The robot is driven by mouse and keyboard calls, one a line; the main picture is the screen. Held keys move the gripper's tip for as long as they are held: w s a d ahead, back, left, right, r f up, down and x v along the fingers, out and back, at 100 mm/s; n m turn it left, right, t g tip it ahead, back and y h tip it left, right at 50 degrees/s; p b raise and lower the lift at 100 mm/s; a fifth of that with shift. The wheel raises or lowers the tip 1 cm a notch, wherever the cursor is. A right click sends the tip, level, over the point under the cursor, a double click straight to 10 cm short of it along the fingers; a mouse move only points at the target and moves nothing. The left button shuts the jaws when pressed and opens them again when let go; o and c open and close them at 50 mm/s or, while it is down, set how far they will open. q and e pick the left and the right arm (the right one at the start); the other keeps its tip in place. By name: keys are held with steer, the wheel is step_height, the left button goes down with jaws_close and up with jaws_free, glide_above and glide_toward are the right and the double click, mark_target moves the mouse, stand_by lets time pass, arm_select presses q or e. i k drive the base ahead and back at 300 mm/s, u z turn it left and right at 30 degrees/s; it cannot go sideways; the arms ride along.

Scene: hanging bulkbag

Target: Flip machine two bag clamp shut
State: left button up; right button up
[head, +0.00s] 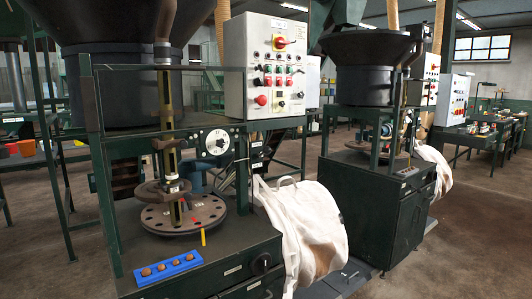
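Two dark green machines stand in a row, a near one (190,260) and one farther back (375,205). I cannot read which is machine two. A white bulk bag with loop handles (312,222) hangs at the right side of the near machine, its top slumped and creased. Another white bag (434,165) hangs at the right side of the farther machine, partly hidden. I cannot make out a bag clamp or its position at either bag. Neither of my grippers shows in the head view.
The near machine carries a round perforated plate (184,214), a blue tray (168,270) with several small brown pieces, and a grey control box (265,65) above. A bench with items (480,135) stands at the back right. Open concrete floor (470,250) lies at the right.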

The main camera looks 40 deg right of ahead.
mark_target(267, 151)
steer(key=k, duration=0.7)
steer(key=z, duration=0.3)
steer(key=i, duration=0.6)
steer(key=z, duration=0.7)
steer(key=i, duration=1.6)
steer(key=u, duration=0.35)
